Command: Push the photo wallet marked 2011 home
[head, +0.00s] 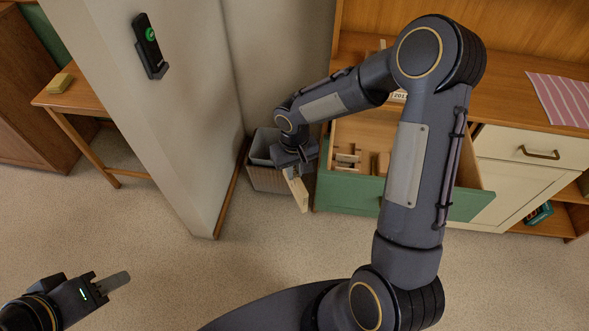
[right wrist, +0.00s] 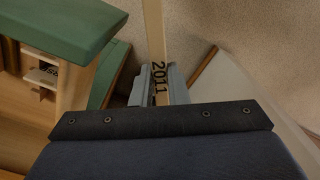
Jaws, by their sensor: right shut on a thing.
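The photo wallet (head: 299,191) is a thin cream slab, tilted, hanging below my right gripper (head: 292,172) in the head view. In the right wrist view the wallet (right wrist: 154,35) shows its narrow edge with 2011 printed on it. My right gripper (right wrist: 160,90) is shut on it there. It is outside the open green-fronted drawer (head: 345,195), left of its front corner. A label reading 201 and a hidden last digit (head: 399,96) shows behind my right arm. My left gripper (head: 112,284) is low at the left, away from everything; its finger gap is unclear.
A grey bin (head: 263,148) stands behind the wallet, beside a pale wall end (head: 185,130). A striped cloth (head: 565,98) lies on the counter. The carpet in front is clear.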

